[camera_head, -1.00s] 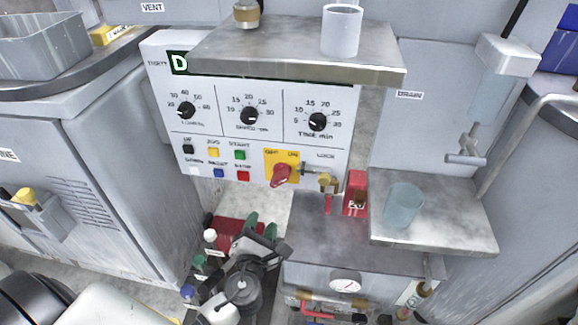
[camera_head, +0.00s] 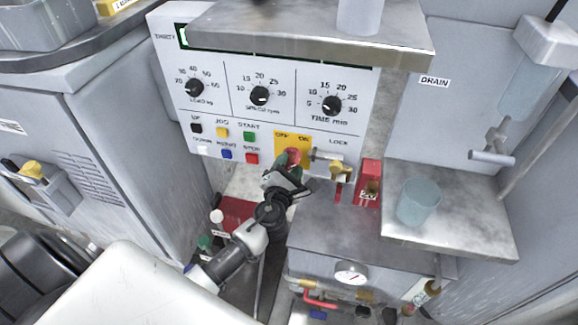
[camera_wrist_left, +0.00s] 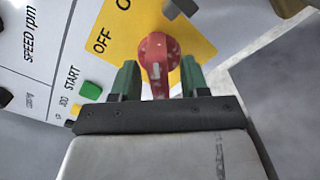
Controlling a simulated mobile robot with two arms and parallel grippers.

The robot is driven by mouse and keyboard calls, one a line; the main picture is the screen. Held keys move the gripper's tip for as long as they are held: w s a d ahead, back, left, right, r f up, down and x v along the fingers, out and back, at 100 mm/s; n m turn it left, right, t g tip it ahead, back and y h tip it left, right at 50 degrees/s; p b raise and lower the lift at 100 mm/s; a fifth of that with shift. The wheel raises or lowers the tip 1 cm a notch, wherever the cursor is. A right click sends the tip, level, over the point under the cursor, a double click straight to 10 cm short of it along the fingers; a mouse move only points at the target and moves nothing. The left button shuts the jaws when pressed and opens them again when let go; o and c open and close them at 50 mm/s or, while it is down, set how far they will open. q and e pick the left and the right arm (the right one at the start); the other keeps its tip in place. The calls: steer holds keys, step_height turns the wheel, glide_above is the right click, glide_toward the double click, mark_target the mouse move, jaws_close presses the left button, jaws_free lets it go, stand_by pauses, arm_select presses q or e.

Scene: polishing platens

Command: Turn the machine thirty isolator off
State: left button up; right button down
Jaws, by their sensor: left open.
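The red isolator knob (camera_wrist_left: 157,60) sits on a yellow plate (camera_wrist_left: 110,32) marked OFF and, in the head view, ON. In the head view the knob (camera_head: 291,156) is partly hidden by my left gripper (camera_head: 287,165). In the left wrist view my left gripper (camera_wrist_left: 160,80) is open, with one green finger on each side of the knob's lower handle. I cannot tell whether the fingers touch it. The plate is on the white control panel (camera_head: 215,107) marked THIRTY. My right gripper is not in view.
A brass padlock (camera_head: 341,172) hangs on a hasp right of the knob, near a red tag box (camera_head: 368,182). A metal shelf (camera_head: 310,40) juts out above the panel. START (camera_head: 249,136) and other buttons lie left of the knob. A cup (camera_head: 419,203) stands on the right-hand shelf.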

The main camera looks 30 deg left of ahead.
arm_select(q)
steer(key=shift+w, duration=0.15)
steer(key=shift+c, duration=0.3)
jaws_close()
